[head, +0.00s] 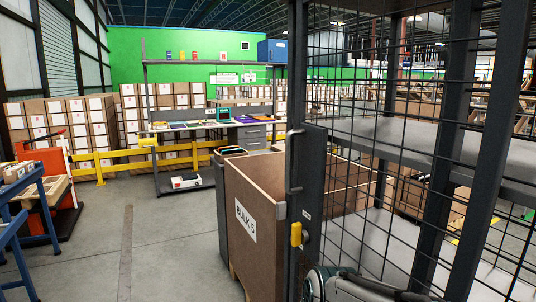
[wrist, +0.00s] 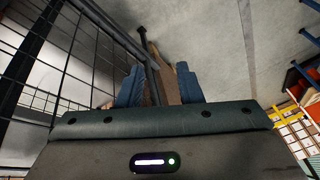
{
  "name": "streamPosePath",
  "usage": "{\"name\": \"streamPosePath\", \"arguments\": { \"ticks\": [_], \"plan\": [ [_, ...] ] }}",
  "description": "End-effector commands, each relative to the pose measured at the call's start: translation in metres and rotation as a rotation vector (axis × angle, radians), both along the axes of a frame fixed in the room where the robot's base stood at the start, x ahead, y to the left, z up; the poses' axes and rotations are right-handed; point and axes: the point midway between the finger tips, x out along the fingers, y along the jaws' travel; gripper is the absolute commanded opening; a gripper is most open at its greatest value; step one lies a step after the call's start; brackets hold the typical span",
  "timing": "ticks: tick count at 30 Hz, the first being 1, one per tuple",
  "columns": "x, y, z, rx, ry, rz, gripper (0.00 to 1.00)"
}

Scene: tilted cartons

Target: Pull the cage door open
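The cage door (head: 310,150) is a dark metal frame with black wire mesh, upright at the right of the head view. A vertical grey bar handle (head: 291,162) is on its left edge, with a yellow latch (head: 296,234) below. Whether the door is ajar, I cannot tell. In the wrist view the mesh (wrist: 62,60) is at the left. My gripper (wrist: 160,67) has two blue fingers spread apart. A dark bar and a brown strip show between them; contact is unclear. In the head view only part of my arm shows at the bottom; the fingers are not visible.
A workbench (head: 205,125) and yellow rail (head: 100,165) are behind. The grey floor (head: 150,235) at left-centre is clear.

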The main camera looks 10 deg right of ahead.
Motion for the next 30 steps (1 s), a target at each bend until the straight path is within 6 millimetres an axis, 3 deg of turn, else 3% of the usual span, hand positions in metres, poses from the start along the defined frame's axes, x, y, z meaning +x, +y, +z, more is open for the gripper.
{"name": "streamPosePath", "arguments": {
  "ticks": [1,6,12,15,18,22,26,30],
  "plan": [
    [0.029,0.014,0.021,0.072,-0.073,-0.078,0.33],
    [0.126,0.054,0.088,0.397,-0.327,-0.424,0.33],
    [0.216,0.077,0.171,0.828,-0.563,-0.844,0.33],
    [0.248,0.081,0.207,1.055,-0.664,-1.049,0.33],
    [0.271,0.080,0.238,1.283,-0.759,-1.251,0.33],
    [0.286,0.077,0.266,1.578,-0.886,-1.498,0.33],
    [0.285,0.075,0.282,1.865,-1.031,-1.712,0.33],
    [0.268,0.077,0.286,2.134,-1.212,-1.878,0.33]
  ]
}}
